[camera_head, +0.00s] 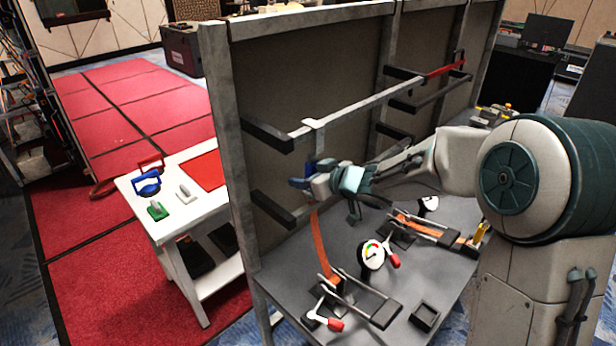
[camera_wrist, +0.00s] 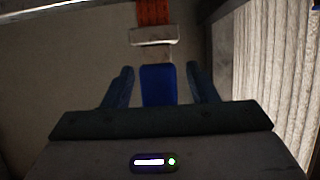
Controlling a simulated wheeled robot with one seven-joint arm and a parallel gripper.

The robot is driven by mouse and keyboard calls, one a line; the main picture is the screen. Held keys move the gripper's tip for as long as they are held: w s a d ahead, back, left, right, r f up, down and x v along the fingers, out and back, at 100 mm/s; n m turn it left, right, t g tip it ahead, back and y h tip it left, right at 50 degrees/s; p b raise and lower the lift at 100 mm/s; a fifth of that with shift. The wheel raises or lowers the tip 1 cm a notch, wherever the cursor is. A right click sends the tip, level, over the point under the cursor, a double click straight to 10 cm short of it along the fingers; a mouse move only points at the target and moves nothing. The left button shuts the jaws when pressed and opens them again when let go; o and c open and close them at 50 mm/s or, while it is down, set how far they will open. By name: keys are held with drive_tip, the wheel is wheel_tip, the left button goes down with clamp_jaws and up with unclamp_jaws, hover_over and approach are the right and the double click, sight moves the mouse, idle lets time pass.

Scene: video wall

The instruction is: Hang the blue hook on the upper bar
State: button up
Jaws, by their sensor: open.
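The blue hook has a blue body (camera_head: 298,183), a pale metal top at the upper bar (camera_head: 365,101), and an orange strap (camera_head: 319,245) hanging below. The pale top seems to rest over the bar; its exact seating is too small to tell. My gripper (camera_head: 310,182) is beside the blue body. In the wrist view, the blue body (camera_wrist: 158,85) is between my gripper's fingers (camera_wrist: 161,88), with a gap on each side. The fingers are open. A pale metal piece and the orange strap show beyond it. Part of the hook is hidden by my gripper in the head view.
A lower bracket (camera_head: 270,208) sticks out below the bar. The grey bench (camera_head: 345,225) holds a gauge (camera_head: 371,254), clamps with red handles and another orange strap. A white table (camera_head: 180,215) at left holds blue, green and white tools. A grey frame post (camera_head: 226,150) stands between.

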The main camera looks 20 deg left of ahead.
drive_tip(key=shift+d, duration=0.1)
drive_tip(key=s+d+r+m+t+h, duration=0.2)
drive_tip(key=s+d+r+m+h, duration=0.15)
drive_tip(key=d, duration=0.65)
drive_tip(key=s+d+r+m+t+h, duration=0.15)
drive_tip(key=d+h, duration=0.25)
drive_tip(key=d, duration=0.5)
drive_tip(key=s+d+r+m+t+h, duration=0.1)
drive_tip(key=s+d+r+m+h, duration=0.25)
drive_tip(key=d, duration=0.65)
drive_tip(key=s+d+f+m+g, duration=0.1)
drive_tip(key=s+f+g, duration=0.2)
drive_tip(key=s, duration=0.6)
drive_tip(key=s+d+f+m+g, duration=0.2)
drive_tip(key=s+f+g, duration=0.1)
drive_tip(key=s, duration=0.7)
drive_tip(key=shift+s+g+h, duration=0.25)
drive_tip(key=shift+g+h, duration=0.05)
drive_tip(key=shift+g, duration=0.45)
drive_tip(key=shift+m, duration=0.25)
